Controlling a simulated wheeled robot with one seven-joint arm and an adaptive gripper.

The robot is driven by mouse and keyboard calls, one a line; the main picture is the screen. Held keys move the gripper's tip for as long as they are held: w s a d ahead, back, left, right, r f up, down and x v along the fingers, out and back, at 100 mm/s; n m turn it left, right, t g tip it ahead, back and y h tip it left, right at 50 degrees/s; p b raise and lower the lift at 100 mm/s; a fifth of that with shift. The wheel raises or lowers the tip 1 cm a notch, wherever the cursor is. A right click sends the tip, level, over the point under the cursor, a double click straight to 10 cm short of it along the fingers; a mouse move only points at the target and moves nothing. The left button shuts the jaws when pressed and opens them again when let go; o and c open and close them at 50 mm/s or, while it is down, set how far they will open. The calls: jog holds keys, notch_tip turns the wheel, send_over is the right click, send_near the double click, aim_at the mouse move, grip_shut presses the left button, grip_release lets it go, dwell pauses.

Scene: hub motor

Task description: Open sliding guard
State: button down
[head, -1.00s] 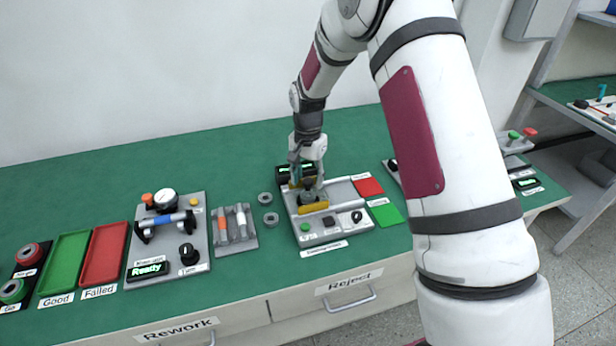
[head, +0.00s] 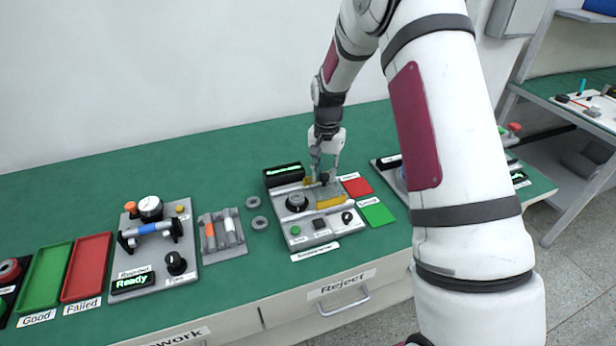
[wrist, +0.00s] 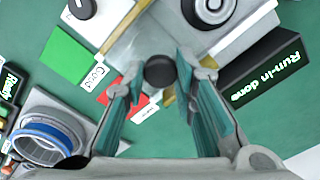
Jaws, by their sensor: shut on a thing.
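The sliding guard (head: 331,202) is a clear panel with yellow edges on the grey run-in station. It sits at the right part of the rails, beside the round dark hub motor (head: 297,202), which is uncovered. In the wrist view the hub motor (wrist: 209,8) shows at the top, clear of the guard. My gripper (head: 325,174) is shut on the guard's dark round knob (head: 324,180). The wrist view shows the knob (wrist: 159,71) between the teal fingertips of my gripper (wrist: 160,73).
The station display (wrist: 288,70) reads "Run-in done". Red (head: 356,187) and green (head: 377,214) pads lie right of the station. Two grey rings (head: 256,212), a rack and another fixture stand to its left. Green table behind is free.

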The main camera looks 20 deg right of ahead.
aim_at(326, 175)
jog(key=shift+d, duration=0.15)
jog(key=c, duration=1.3)
grip_release()
jog(key=shift+r, duration=0.15)
notch_tip(326, 175, up, 12)
